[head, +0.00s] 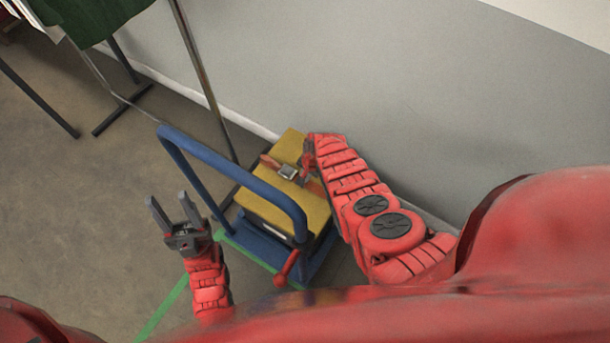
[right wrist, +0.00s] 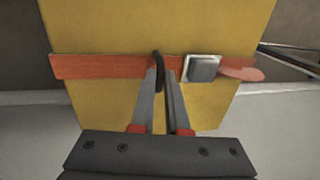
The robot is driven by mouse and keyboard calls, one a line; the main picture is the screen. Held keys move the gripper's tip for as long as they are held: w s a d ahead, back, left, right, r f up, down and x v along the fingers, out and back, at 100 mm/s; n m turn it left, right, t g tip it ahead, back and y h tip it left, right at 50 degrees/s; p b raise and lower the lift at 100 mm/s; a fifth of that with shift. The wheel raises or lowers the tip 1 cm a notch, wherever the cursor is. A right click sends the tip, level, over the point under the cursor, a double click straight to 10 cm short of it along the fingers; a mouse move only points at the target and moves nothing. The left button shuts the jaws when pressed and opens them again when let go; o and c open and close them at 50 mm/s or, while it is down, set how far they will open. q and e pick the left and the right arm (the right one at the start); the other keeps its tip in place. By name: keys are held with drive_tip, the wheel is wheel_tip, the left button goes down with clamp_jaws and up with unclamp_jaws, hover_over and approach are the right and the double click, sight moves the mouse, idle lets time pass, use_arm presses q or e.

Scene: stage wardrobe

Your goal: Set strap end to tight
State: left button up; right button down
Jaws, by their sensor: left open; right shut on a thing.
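A yellow box (head: 262,211) sits on a blue cart (head: 262,246). An orange-red strap (right wrist: 95,67) crosses the box and passes a grey square buckle (right wrist: 203,68), which also shows in the head view (head: 288,172). A loose reddish tongue (right wrist: 242,74) sticks out past the buckle, on the side away from my right gripper. My right gripper (right wrist: 160,76) is at the strap, shut on a thin dark piece (right wrist: 158,62) standing across it; whether this is part of the strap end I cannot tell. My left gripper (head: 174,212) is open and empty, left of the cart.
The cart's blue push handle (head: 232,172) arches up between my left gripper and the box. A grey wall (head: 400,90) is close behind the box. A clothes rack with a green garment (head: 85,15) stands at upper left. Open floor (head: 70,200) lies left, with green tape (head: 165,305).

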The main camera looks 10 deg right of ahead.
drive_tip(key=s+d+p, duration=0.4)
drive_tip(key=shift+r, duration=0.4)
drive_tip(key=s+d+p, duration=0.1)
drive_tip(key=s+d, duration=0.2)
drive_tip(key=shift+d+f+p, duration=0.1)
drive_tip(key=shift+f+p, duration=0.3)
drive_tip(key=c, duration=0.9)
unclamp_jaws()
